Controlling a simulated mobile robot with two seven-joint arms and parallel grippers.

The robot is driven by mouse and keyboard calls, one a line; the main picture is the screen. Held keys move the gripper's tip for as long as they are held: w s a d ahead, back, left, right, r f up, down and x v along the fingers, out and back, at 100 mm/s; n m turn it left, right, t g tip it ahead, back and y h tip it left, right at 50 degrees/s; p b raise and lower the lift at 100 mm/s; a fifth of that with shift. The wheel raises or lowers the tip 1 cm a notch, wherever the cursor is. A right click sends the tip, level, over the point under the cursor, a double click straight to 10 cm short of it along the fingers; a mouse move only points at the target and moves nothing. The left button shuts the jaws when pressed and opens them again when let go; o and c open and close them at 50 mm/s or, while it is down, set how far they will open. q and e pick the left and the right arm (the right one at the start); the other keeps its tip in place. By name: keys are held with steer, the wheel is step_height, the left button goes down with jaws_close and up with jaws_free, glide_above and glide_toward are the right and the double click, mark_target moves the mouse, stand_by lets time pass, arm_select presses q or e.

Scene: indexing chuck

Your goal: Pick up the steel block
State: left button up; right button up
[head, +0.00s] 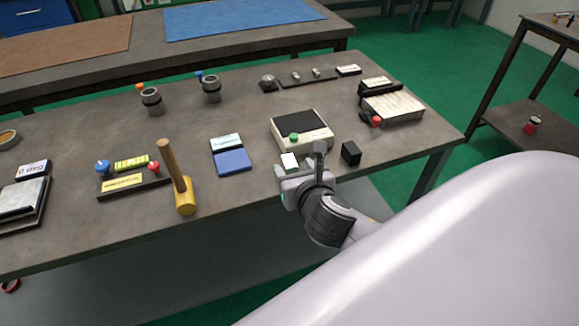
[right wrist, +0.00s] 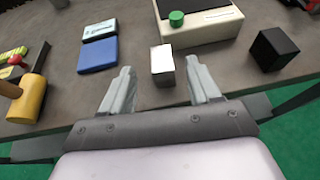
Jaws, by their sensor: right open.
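The steel block (head: 289,160) is a small bright silver block near the front edge of the workbench. In the right wrist view the steel block (right wrist: 162,66) shows between the fingertips, nearer the right finger. My right gripper (head: 301,160) is open and points at the block; it also shows in the right wrist view (right wrist: 159,68) with a gap on each side of the block. The block appears to rest on the bench. I cannot tell how far down the fingers reach beside it. My left gripper is not in view.
A black block (head: 351,154) stands right of the gripper. A cream box with a black top and green knob (head: 300,131) is just behind. Bare bench separates the pad and gripper.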

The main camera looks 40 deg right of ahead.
mark_target(290, 162)
steer(key=x, duration=0.5)
steer(key=shift+w+d+f+b, duration=0.25)
steer(key=shift+f+b, duration=0.1)
steer(key=c, duration=1)
steer(key=shift+r, duration=0.1)
jaws_close()
